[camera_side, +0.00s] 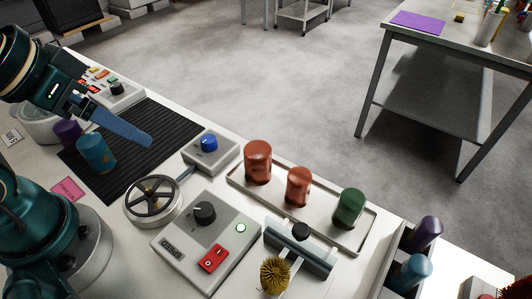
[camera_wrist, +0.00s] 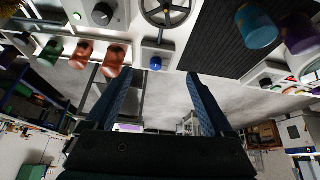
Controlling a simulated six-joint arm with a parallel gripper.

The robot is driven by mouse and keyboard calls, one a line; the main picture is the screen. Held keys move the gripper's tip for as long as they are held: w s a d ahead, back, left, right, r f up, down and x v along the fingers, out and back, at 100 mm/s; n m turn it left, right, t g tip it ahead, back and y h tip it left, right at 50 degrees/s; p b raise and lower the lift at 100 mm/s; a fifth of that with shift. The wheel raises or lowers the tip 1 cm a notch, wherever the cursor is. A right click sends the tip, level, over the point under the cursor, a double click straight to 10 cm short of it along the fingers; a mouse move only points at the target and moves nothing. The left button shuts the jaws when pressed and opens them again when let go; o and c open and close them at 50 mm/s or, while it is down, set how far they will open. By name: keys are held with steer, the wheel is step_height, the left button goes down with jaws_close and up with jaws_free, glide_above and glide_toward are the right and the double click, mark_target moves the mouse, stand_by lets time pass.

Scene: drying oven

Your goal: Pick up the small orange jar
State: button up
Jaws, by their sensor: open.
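The small orange jar (camera_side: 299,187) stands upright in the middle of a pale tray (camera_side: 236,181), between a larger orange jar (camera_side: 257,161) and a green jar (camera_side: 349,207). In the wrist view, which is turned upside down, the small orange jar (camera_wrist: 80,53) shows at upper left, next to the larger orange jar (camera_wrist: 114,58). My gripper (camera_side: 147,139) is above the black ribbed mat, well to the left of the tray. Its jaws (camera_wrist: 151,84) are open and empty in the wrist view.
A blue jar (camera_side: 97,153) and a purple jar (camera_side: 68,134) stand on the black mat (camera_side: 172,127). A handwheel (camera_side: 153,201), a blue-button box (camera_side: 211,151) and a control panel (camera_side: 205,238) lie around the tray's left. A rack holds more jars at lower right.

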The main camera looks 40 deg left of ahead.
steer(key=w+r+n, duration=0.2)
steer(key=w+r, duration=0.2)
steer(key=w, duration=0.2)
glide_toward(299, 177)
steer(key=w+a+r, duration=0.2)
steer(key=w+a, duration=0.4)
steer(key=d+f+m, duration=0.1)
steer(key=f, duration=0.1)
steer(key=s+d+f, duration=0.1)
steer(key=d+f, duration=0.1)
steer(key=s+d+f+m+g, duration=0.1)
steer(key=d+f, duration=0.1)
steer(key=shift+s+d+f+m, duration=0.25)
steer(key=shift+f+m, duration=0.05)
steer(key=shift+f, duration=0.1)
steer(key=shift+d+f, duration=0.15)
steer(key=shift+f, duration=0.1)
steer(key=shift+x, duration=2.3)
